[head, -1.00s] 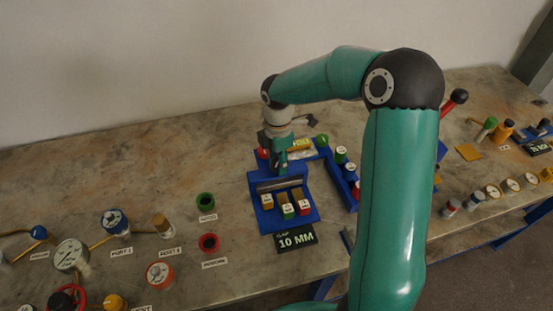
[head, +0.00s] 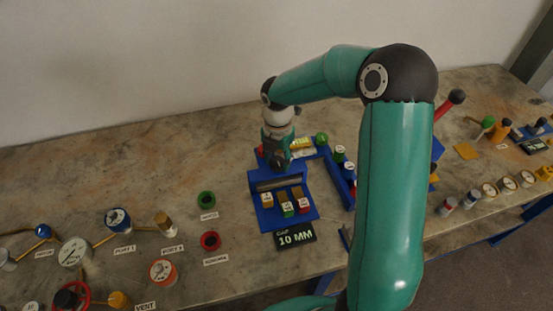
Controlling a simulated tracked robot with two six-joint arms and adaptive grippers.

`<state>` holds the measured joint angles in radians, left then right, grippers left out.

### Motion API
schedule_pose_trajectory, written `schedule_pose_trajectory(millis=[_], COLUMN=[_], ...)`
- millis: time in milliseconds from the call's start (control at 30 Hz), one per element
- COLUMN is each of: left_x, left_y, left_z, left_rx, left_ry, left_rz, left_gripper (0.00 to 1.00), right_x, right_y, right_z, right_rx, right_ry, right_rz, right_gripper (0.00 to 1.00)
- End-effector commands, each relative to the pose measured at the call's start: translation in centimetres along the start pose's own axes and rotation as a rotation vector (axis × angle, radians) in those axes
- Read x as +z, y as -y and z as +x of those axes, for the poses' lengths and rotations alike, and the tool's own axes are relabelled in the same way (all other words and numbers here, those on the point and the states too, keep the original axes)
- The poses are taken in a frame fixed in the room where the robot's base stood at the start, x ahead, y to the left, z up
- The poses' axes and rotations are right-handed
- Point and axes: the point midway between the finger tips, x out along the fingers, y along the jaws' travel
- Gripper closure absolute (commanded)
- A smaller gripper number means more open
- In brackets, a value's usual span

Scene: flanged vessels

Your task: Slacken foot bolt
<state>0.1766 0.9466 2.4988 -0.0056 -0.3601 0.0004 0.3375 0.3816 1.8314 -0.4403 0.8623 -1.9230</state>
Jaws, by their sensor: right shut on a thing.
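My right gripper (head: 277,160) points down at the back of a blue fixture (head: 266,221) in the head view. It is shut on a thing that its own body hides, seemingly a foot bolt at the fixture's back. A grey bar (head: 277,184) lies across the fixture in front of the gripper. A bit of red shows just left of the gripper. My left gripper is not in view.
A black "10 MM" sign (head: 295,237) lies in front of the fixture. A blue rack (head: 335,181) with capped pieces stands to the right, partly behind my arm. The bench behind is clear.

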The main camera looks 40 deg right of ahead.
Motion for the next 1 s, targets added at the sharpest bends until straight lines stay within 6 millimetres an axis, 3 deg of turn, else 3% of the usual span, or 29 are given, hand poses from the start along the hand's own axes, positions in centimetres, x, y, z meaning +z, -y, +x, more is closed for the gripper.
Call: schedule_pose_trajectory(millis=[333, 367, 500, 833, 1000], left_x=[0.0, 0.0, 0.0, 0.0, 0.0], left_y=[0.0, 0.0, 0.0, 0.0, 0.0], left_z=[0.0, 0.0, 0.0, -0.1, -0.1], left_rx=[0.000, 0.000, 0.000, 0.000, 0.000], left_ry=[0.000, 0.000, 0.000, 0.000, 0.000], left_rz=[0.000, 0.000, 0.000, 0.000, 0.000], left_gripper=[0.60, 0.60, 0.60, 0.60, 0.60], right_x=[0.3, 0.3, 0.2, 0.1, 0.1], right_y=[-0.4, -0.4, -0.3, -0.2, -0.2], right_z=[-0.3, -0.3, -0.2, -0.2, -1.4], right_rx=[0.015, 0.015, 0.012, 0.006, 0.007], right_ry=[0.011, 0.011, 0.008, 0.004, 0.006], right_rz=[-0.006, -0.006, -0.005, -0.004, -0.003], right_gripper=[0.90, 0.54, 0.31, 0.30, 0.30])
